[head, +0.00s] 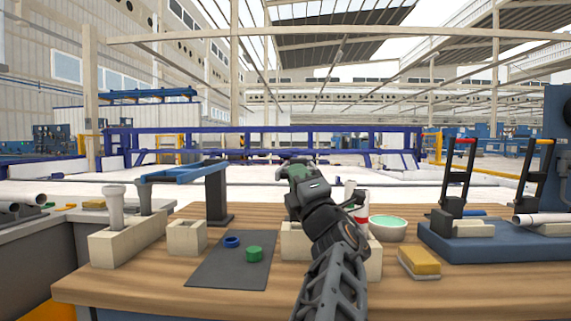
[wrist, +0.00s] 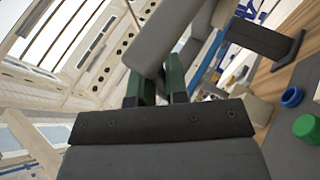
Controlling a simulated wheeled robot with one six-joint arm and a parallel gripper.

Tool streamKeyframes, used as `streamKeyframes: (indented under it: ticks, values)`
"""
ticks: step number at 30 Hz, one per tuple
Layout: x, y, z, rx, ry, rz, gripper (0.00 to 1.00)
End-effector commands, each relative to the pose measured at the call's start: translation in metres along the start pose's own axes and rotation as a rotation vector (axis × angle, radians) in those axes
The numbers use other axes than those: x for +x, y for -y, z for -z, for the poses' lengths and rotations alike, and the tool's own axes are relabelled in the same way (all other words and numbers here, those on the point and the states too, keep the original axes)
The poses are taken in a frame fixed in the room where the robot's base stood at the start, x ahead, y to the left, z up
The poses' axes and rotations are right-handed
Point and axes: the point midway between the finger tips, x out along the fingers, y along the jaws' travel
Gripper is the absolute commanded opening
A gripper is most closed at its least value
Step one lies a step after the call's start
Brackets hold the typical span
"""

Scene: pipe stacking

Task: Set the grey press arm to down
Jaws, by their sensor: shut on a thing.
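My gripper (head: 300,172) is raised over the middle of the bench in the head view, seen from behind. In the wrist view its green fingers (wrist: 160,88) are shut on a grey round piece (wrist: 165,30), which looks like a pipe. At the right, a dark lever arm with a red grip (head: 460,165) and another with a yellow grip (head: 537,165) stand raised by a blue base (head: 490,247). I cannot tell which is the grey press arm. My gripper is well left of both.
A dark post (head: 217,195) carries a blue bar (head: 184,172).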

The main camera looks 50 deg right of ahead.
Motion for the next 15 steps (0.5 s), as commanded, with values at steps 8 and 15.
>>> streamKeyframes:
  ticks: [8, 15]
  values:
    - [-0.0086, 0.0136, -0.0059, -0.008, 0.018, 0.013, 0.0]
    - [-0.0092, 0.0161, -0.0054, -0.006, 0.018, 0.018, 0.0]
